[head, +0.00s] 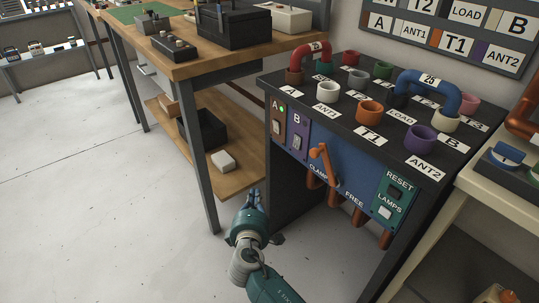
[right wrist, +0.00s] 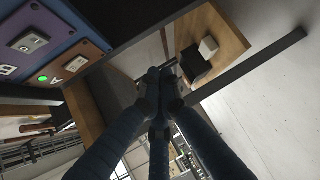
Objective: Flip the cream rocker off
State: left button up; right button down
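The front of the dark cabinet carries a pale rocker (head: 385,212) on the green RESET/LAMPS plate; it looks the most cream of the switches. Two more rockers sit on the brown A plate (head: 277,127) and the purple B plate (head: 297,143), with a lit green lamp above A. My right gripper (head: 254,196) is low in front of the cabinet's left side, apart from every switch. In the right wrist view its fingers (right wrist: 158,76) come together with nothing between them. A plate rocker (right wrist: 33,41) shows at upper left there. My left gripper is out of view.
An orange lever (head: 321,160) and copper pipes stick out between the B plate and the green plate. A wooden bench (head: 190,65) with a lower shelf stands at left. A cream table (head: 480,195) stands at right. The floor at left is clear.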

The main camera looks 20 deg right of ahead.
aim_at(276, 127)
pick_arm(q)
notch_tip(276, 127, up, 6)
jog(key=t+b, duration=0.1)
jog(key=b, duration=0.1)
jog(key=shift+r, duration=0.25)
pick_arm(e)
notch_tip(276, 127, up, 13)
jog(key=w+t+h, duration=0.1)
jog(key=t+h, duration=0.1)
jog(key=h, duration=0.1)
jog(key=shift+d+f+t, duration=0.15)
jog(key=shift+d+t, duration=0.15)
jog(key=shift+t, duration=0.1)
jog(key=shift+w, duration=0.1)
